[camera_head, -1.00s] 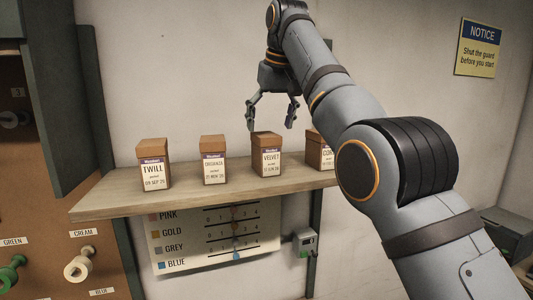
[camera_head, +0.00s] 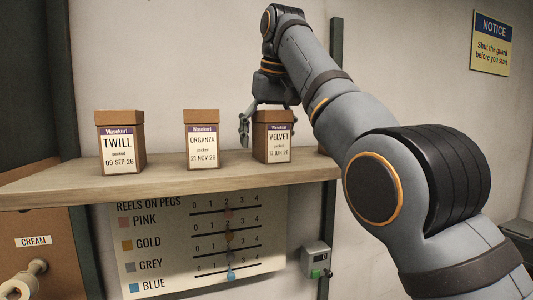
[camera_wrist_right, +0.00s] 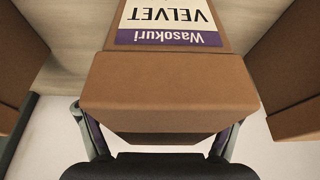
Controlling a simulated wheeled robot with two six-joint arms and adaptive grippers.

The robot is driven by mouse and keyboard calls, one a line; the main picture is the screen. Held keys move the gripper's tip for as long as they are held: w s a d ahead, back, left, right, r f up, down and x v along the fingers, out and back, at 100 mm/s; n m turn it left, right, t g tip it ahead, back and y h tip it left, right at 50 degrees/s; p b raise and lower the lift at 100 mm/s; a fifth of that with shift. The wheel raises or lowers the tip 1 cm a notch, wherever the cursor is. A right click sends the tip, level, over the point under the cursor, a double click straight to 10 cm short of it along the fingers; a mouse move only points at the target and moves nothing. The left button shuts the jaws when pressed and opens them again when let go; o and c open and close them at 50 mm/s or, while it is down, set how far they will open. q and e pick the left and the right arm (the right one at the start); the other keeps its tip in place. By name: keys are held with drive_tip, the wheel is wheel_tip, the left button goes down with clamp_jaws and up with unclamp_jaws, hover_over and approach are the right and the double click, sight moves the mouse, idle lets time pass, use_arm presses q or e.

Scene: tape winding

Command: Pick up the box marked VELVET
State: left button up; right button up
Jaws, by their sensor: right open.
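The brown box marked VELVET (camera_head: 272,143) stands upright on the wooden shelf (camera_head: 180,182), its white label with a purple band facing me. In the right wrist view the box (camera_wrist_right: 168,85) fills the middle, its label upside down. My right gripper (camera_head: 268,122) is at the top of this box, coming from above. It is open, with a finger on each side of the box in the wrist view (camera_wrist_right: 155,138); I cannot tell whether they touch it. My left gripper is not in view.
Boxes marked ORGANZA (camera_head: 203,140) and TWILL (camera_head: 120,144) stand to the left on the shelf, with gaps between. Another box, mostly hidden by my arm, is to the right. A reel chart (camera_head: 200,245) hangs below. The wall is behind.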

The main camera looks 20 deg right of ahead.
drive_tip(key=shift+s+r, duration=0.4)
drive_tip(key=shift+s, duration=0.3)
drive_tip(key=shift+s+a+r, duration=0.15)
drive_tip(key=shift+s+r, duration=0.05)
drive_tip(key=shift+s, duration=0.4)
drive_tip(key=c, duration=0.4)
drive_tip(key=shift+w, duration=0.15)
drive_tip(key=shift+c, duration=1)
drive_tip(key=shift+w+f, duration=0.2)
drive_tip(key=shift+w, duration=0.1)
drive_tip(key=shift+c, duration=1.4)
drive_tip(key=c, duration=0.4)
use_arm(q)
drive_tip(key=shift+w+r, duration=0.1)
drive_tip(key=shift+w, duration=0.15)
use_arm(e)
drive_tip(key=shift+c, duration=0.3)
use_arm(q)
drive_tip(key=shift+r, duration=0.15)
